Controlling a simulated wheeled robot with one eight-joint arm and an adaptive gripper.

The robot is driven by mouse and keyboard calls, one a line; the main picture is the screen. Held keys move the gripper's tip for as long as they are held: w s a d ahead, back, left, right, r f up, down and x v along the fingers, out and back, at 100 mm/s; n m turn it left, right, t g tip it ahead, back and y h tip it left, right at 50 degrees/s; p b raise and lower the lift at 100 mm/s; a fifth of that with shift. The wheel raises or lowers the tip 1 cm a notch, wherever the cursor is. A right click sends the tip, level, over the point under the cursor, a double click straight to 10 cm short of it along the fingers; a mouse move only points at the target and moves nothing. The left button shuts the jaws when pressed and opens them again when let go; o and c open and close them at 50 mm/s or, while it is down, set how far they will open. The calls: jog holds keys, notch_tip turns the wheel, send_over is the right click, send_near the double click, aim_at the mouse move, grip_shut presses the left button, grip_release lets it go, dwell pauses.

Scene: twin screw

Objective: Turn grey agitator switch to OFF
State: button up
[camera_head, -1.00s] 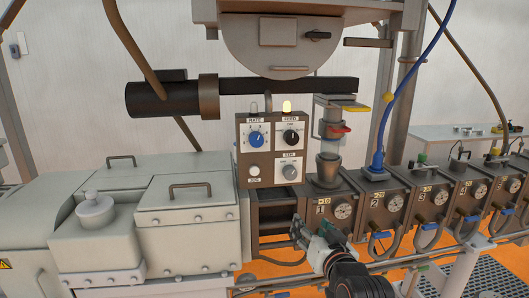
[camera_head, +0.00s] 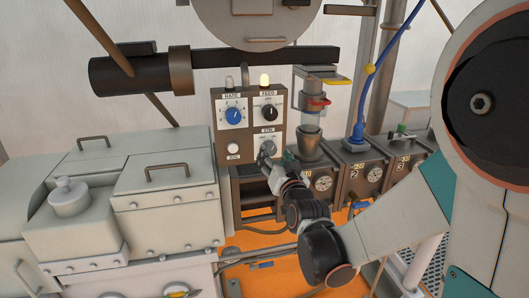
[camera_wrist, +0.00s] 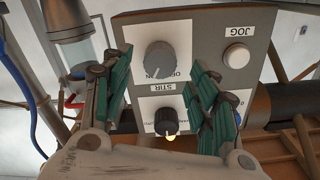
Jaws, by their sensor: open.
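The grey agitator knob (camera_wrist: 160,58), labelled STIR, is on the lower right of the control panel (camera_head: 222,172). In the head view the knob (camera_head: 269,147) is partly covered by my gripper (camera_head: 264,156). The wrist view shows the panel upside down. There my gripper (camera_wrist: 160,64) is open, with one green-padded finger on each side of the grey knob and gaps to it. I cannot tell how far the fingertips are from the panel face. The knob's white mark points to the lower left in the wrist view; the lettering there is small.
A black knob (camera_head: 268,113) is above the grey one, and a blue knob (camera_head: 234,115) and white JOG button (camera_head: 233,148) are to the left. A yellow lamp (camera_head: 265,79) is lit on top. A glass feeder tube (camera_head: 311,96) stands close on the right.

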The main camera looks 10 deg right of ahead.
aim_at(271, 151)
jog(key=shift+w, duration=1.95)
jog(key=shift+c, duration=0.5)
jog(key=c, duration=1)
